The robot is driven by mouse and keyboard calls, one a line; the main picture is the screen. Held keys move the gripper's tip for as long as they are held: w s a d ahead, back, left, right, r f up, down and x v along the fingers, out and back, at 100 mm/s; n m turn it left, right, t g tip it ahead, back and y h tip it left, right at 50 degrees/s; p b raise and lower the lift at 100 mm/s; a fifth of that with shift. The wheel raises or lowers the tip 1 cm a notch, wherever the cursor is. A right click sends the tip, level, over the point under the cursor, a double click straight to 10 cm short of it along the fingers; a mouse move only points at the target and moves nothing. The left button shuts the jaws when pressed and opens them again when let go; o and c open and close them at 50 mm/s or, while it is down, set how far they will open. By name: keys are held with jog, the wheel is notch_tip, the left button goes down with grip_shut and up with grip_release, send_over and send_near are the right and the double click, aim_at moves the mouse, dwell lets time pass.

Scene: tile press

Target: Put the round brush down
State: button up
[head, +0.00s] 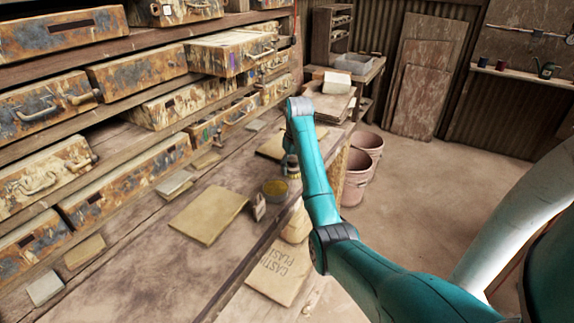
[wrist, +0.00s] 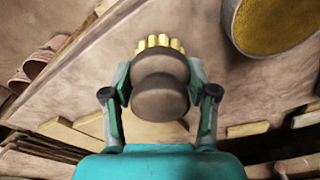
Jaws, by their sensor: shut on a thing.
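The round brush (wrist: 160,92) has a dark brown knobbed wooden body and pale yellow bristles. In the wrist view it sits between the two fingers of my gripper (wrist: 160,78), which is shut on it. The bristles show at the far end, away from my wrist. In the head view my gripper (head: 291,160) is over the workbench (head: 150,245), with the brush's yellow bristles low beside the bowl. I cannot tell whether the bristles touch the bench top.
A round bowl (head: 275,189) with yellow contents is close to the brush; it also shows in the wrist view (wrist: 275,20). A small block (head: 259,207) and a tan board (head: 209,214) lie to the left. Pinkish buckets (head: 358,175) stand on the floor beyond the bench edge.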

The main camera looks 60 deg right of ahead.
jog(key=shift+s+f, duration=0.1)
jog(key=shift+f, duration=0.2)
jog(key=o, duration=1)
jog(key=shift+f, duration=0.1)
